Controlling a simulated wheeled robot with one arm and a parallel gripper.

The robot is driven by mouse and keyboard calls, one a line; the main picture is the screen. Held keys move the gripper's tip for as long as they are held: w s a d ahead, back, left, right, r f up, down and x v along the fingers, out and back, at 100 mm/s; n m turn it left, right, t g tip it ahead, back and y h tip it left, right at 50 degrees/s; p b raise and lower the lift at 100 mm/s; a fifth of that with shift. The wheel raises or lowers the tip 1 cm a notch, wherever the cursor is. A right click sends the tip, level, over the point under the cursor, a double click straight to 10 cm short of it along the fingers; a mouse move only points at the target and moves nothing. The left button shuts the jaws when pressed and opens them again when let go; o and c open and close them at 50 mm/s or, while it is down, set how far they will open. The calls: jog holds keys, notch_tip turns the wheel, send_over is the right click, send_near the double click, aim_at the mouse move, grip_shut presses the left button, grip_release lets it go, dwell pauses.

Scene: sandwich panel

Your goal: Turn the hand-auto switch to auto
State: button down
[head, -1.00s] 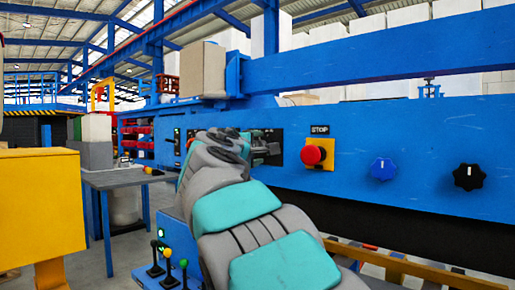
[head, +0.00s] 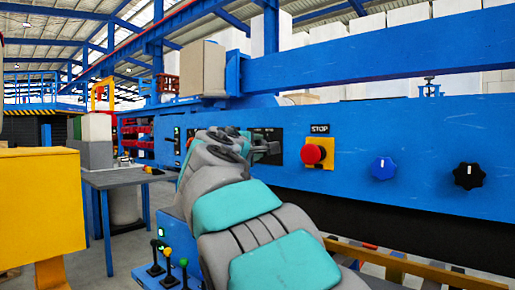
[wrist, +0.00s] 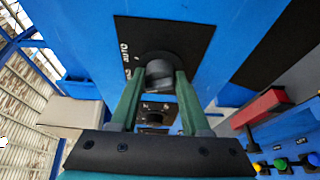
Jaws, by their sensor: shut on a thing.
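The hand-auto switch is a dark round knob (wrist: 160,72) on a black plate (wrist: 190,38) on the blue panel. The plate carries the word AUTO at its upper left in the wrist view; another label lower down is too cut off to read. My gripper (wrist: 158,88) has its two green fingers closed on the knob, one on each side. In the head view my gripper (head: 266,149) is at the panel, left of the red stop button, and my arm hides most of the switch. The knob's exact pointing direction is hard to tell.
A red stop button (head: 313,154) on a yellow plate, a blue knob (head: 383,168) and a black knob (head: 467,176) are on the panel to the right. Small levers (head: 168,262) stand below left. A grey table (head: 125,178) and yellow box (head: 40,205) are at left.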

jog(key=shift+f+b, duration=0.25)
jog(key=shift+b, duration=0.3)
jog(key=m+b, duration=0.1)
jog(key=b, duration=0.1)
jog(key=m+b, duration=0.1)
jog(key=shift+f+t+h+b, duration=0.3)
jog(key=shift+b, duration=0.05)
jog(key=m+t+b, duration=0.1)
jog(key=m+b, duration=0.1)
jog(key=b, duration=0.2)
jog(key=shift+w+f+m+h, duration=0.1)
jog(key=shift+m+h, duration=0.2)
jog(key=m+b, duration=0.1)
jog(key=m+h, duration=0.1)
jog(key=shift+r+m+b, duration=0.2)
jog(key=shift+m+b, duration=0.1)
jog(key=shift+b, duration=0.05)
jog(key=shift+w+a+m+t+h, duration=0.1)
jog(key=shift+m+t+h, duration=0.1)
jog(key=shift+m, duration=0.4)
jog(key=shift+a+m+t+h, duration=0.1)
jog(key=shift+m+h, duration=0.1)
jog(key=shift+m, duration=0.4)
jog(key=shift+m+h, duration=0.4)
jog(key=shift+m, duration=0.4)
